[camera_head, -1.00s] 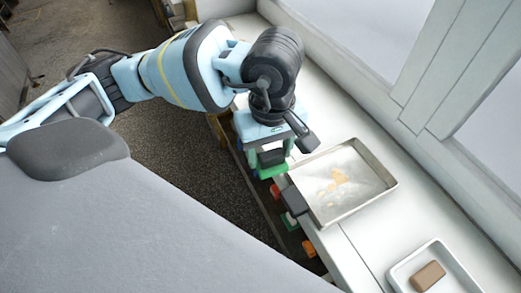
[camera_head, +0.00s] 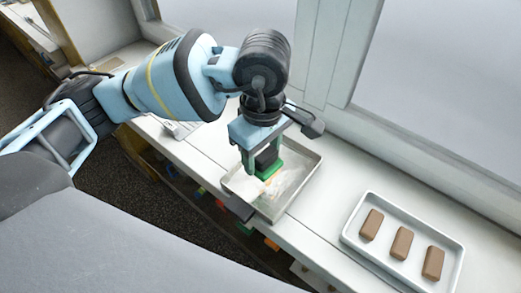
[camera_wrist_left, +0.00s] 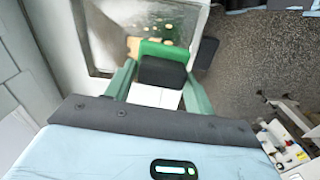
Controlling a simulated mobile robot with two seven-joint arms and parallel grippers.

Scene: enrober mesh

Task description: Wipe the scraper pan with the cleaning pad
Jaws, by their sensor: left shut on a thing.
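The scraper pan (camera_head: 293,192) is a shallow metal tray on the white counter, in the middle of the head view. Pale yellow-orange residue shows on its floor in the left wrist view (camera_wrist_left: 172,32). My left gripper (camera_head: 262,168) is over the pan and shut on the cleaning pad, which has a black grip and a green face (camera_head: 270,172). The pad also shows between the fingers in the left wrist view (camera_wrist_left: 163,50). I cannot tell whether its face touches the pan floor. Part of the pan is hidden behind the gripper. My right gripper is not in view.
A white tray (camera_head: 350,238) with three brown blocks (camera_head: 402,243) stands on the counter to the right. A window wall (camera_head: 400,120) runs behind the counter. A dark handle-like block (camera_head: 238,207) is at the pan's near edge. Coloured items show below the counter edge.

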